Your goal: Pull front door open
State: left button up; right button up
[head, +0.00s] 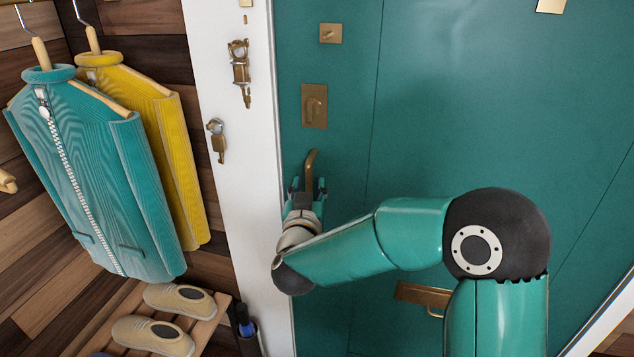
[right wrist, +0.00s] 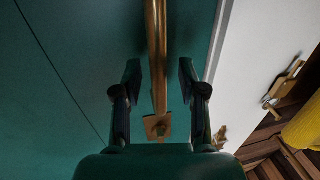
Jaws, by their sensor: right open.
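The front door (head: 440,110) is a teal panel that looks shut against its white frame. Its brass handle (head: 312,165) is a curved bar near the door's left edge, below a brass lock plate (head: 314,106). My right gripper (head: 307,188) is at the handle, fingers pointing up the picture. In the right wrist view the brass handle (right wrist: 157,60) runs between the two open fingers (right wrist: 158,85), with a gap visible on each side. The handle's lower end is partly hidden by the gripper in the head view. My left gripper is not in view.
The white door frame (head: 232,150) carries brass latch pieces (head: 239,72). A teal jacket (head: 95,180) and a yellow jacket (head: 165,140) hang at the left. Shoes (head: 180,300) sit on a wooden slatted rack (head: 212,322) below. A brass mail slot (head: 422,294) is low on the door.

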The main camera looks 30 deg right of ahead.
jog(key=shift+w+d, duration=0.25)
jog(key=shift+c, duration=0.3)
grip_shut()
